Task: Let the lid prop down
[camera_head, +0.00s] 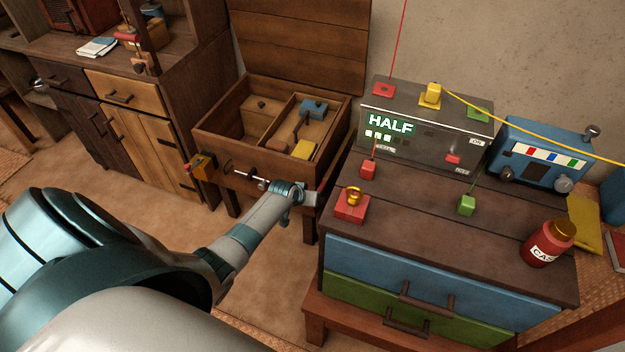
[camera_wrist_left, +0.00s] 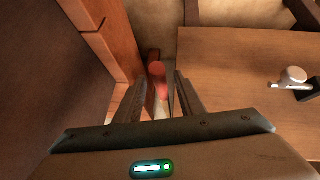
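A wooden chest (camera_head: 270,170) stands at the back centre in the head view, its plank lid (camera_head: 300,45) raised against the wall. I cannot clearly make out a lid prop in the head view. My left gripper (camera_head: 312,198) is low by the chest's front right side; its fingers are hard to see there. In the left wrist view, the left gripper (camera_wrist_left: 161,82) has its fingers apart. A red-ended piece (camera_wrist_left: 157,70) shows between them, with a gap on each side; I cannot tell whether it is the prop. My right gripper is out of view.
A drawer cabinet (camera_head: 450,285) stands close to the right of the gripper, bearing a grey box reading HALF (camera_head: 415,120), a blue device (camera_head: 540,155) and a red jar (camera_head: 545,247). A wooden sideboard (camera_head: 150,120) is at left. Some floor between is clear.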

